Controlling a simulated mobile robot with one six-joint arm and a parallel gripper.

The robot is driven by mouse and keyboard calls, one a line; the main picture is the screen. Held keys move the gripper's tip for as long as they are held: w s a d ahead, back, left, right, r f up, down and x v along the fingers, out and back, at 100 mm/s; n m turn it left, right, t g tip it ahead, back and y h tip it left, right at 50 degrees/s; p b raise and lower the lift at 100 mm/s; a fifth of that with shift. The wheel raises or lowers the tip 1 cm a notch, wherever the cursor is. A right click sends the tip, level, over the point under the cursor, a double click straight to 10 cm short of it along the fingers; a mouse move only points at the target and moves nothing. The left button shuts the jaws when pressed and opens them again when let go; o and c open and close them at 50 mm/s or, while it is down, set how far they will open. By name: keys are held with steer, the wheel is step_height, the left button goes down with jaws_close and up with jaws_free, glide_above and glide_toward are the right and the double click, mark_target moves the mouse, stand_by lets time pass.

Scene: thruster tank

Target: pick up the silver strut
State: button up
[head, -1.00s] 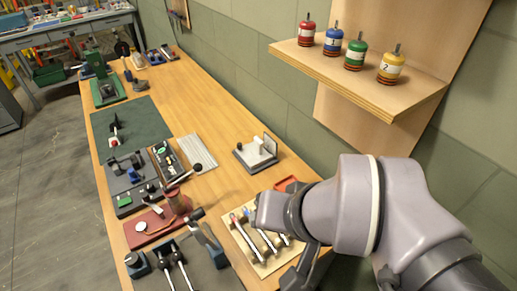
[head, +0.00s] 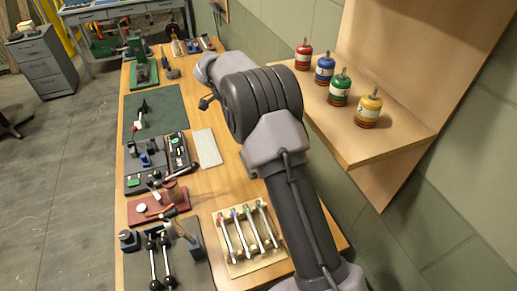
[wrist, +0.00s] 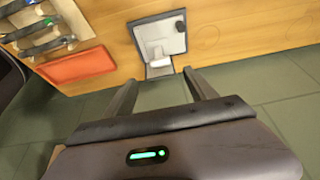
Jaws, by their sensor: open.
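Several slim struts lie side by side on a pale wooden rack (head: 238,270) near the front of the bench in the head view. Their ends carry red, blue and green marks; the rightmost, plain one looks like the silver strut (head: 267,226). In the wrist view it seems to be the strut (wrist: 45,47) nearest the red tray, at the upper left, below the green-marked one. My gripper (wrist: 160,77) is open and empty, its fingers pointing toward the bench edge, to the right of the rack and apart from it. In the head view my arm hides most of the gripper.
A red tray (wrist: 78,66) lies beside the rack. A grey fixture with a white block (wrist: 160,38) sits before my fingers. Lever fixtures (head: 165,260) stand left of the rack. A wooden shelf (head: 350,135) with several coloured canisters juts out on the right.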

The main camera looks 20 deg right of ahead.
steer(key=b+x, duration=0.2)
steer(key=x, duration=0.7)
steer(key=b+x, duration=0.1)
steer(key=x, duration=0.4)
steer(key=shift+d+f+b, duration=0.3)
steer(key=shift+b, duration=0.1)
steer(key=shift+r, duration=0.15)
jaws_close()
